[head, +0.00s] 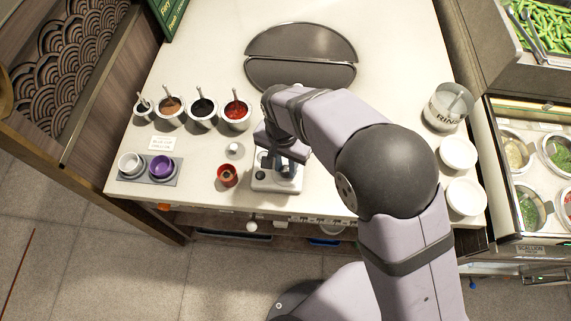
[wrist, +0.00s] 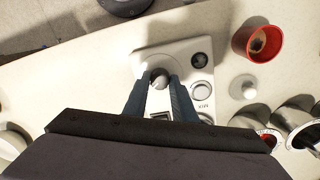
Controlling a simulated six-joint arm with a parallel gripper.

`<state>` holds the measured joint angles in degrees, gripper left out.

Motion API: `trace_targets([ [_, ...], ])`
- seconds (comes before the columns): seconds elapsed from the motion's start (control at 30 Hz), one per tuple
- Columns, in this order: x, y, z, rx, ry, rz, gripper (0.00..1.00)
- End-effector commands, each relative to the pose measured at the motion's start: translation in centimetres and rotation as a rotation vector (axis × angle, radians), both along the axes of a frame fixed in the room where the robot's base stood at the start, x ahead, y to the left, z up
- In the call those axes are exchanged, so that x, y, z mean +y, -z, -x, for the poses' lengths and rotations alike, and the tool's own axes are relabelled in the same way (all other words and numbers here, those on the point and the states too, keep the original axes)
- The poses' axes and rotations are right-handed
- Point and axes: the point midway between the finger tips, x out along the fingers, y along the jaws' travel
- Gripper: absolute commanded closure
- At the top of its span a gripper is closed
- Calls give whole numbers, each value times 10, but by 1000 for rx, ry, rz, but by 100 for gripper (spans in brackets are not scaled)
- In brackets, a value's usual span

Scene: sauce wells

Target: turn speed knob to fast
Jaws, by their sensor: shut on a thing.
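A white mixer base (head: 276,185) stands near the counter's front edge in the head view. It also shows in the wrist view (wrist: 185,47), with a "MIX" label and round buttons on one side. My gripper (head: 277,165) comes down over it from above. In the wrist view my gripper (wrist: 158,84) is shut on a grey round knob (wrist: 158,80) on the base's top. The fingers lie on either side of the knob. The knob's pointer and any speed markings are hidden or too small to read.
A red cup (head: 227,175) and a small white shaker (head: 234,149) stand left of the base. Several sauce pots, including one with red sauce (head: 236,111), line up behind them. A tray (head: 176,182) holds two small cups. A rinse jar (head: 447,106) and white bowls stand right.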

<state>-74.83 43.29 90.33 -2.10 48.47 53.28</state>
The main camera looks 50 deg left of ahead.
Motion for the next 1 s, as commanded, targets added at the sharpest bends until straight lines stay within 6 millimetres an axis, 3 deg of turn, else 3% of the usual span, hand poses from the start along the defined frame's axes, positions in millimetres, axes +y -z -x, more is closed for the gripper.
trace_targets([
  [0.4,1,-1,-1,-1,225,-3,98],
  [0.97,1,-1,-2,-2,263,-3,98],
  [1.0,1,-1,-2,-2,263,-3,73],
])
